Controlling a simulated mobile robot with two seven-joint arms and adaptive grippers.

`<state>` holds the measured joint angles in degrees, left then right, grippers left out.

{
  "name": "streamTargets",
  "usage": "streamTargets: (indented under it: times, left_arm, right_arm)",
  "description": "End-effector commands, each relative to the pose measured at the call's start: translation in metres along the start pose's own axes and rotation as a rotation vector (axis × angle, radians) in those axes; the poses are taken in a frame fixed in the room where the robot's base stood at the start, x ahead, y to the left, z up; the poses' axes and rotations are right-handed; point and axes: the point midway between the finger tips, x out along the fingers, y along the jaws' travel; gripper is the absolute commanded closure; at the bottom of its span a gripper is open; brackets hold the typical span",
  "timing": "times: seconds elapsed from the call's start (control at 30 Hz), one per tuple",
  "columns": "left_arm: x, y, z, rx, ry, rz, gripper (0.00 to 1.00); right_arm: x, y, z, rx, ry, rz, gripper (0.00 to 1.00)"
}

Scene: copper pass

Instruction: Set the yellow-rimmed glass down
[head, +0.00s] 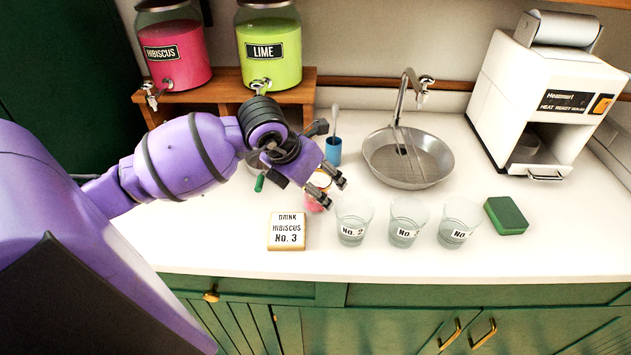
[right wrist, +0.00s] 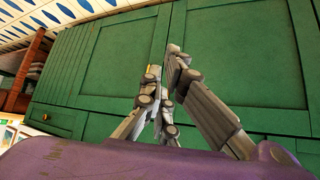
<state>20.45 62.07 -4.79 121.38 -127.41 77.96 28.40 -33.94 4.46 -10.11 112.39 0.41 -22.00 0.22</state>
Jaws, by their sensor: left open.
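The yellow-rimmed glass (head: 314,204) stands on the white counter in the head view, with pink-red contents. My left gripper (head: 333,191) is open at it, and its fingers and wrist hide much of the glass. I cannot tell whether the fingers touch it. My right gripper (right wrist: 164,68) shows in the right wrist view with its fingers together and nothing between them, in front of green cabinet doors (right wrist: 245,60).
Several clear numbered glasses, one marked No. 2 (head: 352,232), stand right of the yellow-rimmed glass. An order card reading "Drink Hibiscus No. 3" (head: 287,231) lies in front. A blue cup (head: 333,153), round sink (head: 408,165), green sponge (head: 506,216) and white sealer (head: 545,100) are around.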

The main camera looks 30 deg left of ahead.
Motion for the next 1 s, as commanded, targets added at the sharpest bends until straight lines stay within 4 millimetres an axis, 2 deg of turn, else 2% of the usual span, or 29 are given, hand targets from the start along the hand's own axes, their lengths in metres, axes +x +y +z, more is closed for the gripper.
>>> streamTargets:
  times: [0.17, 0.4, 0.6, 0.8, 1.0]
  left_arm:
    - [-0.023, 0.001, 0.003, 0.001, -0.005, 0.003, 0.29]
    - [-0.076, 0.001, 0.002, 0.002, -0.004, 0.003, 0.29]
    - [-0.109, 0.000, 0.002, 0.001, -0.003, 0.002, 0.29]
    - [-0.122, 0.000, 0.002, 0.000, -0.002, 0.000, 0.29]
    - [-0.122, 0.000, 0.002, 0.000, -0.001, 0.000, 0.29]
  right_arm:
    - [0.000, -0.001, -0.003, 0.001, 0.003, -0.001, 1.00]
    - [-0.001, 0.000, -0.003, -0.007, 0.002, -0.004, 1.00]
    - [-0.003, 0.002, -0.004, -0.015, 0.002, -0.005, 1.00]
    - [-0.005, 0.002, -0.002, -0.014, -0.003, -0.005, 1.00]
    - [-0.006, 0.001, 0.001, -0.009, -0.008, -0.005, 1.00]
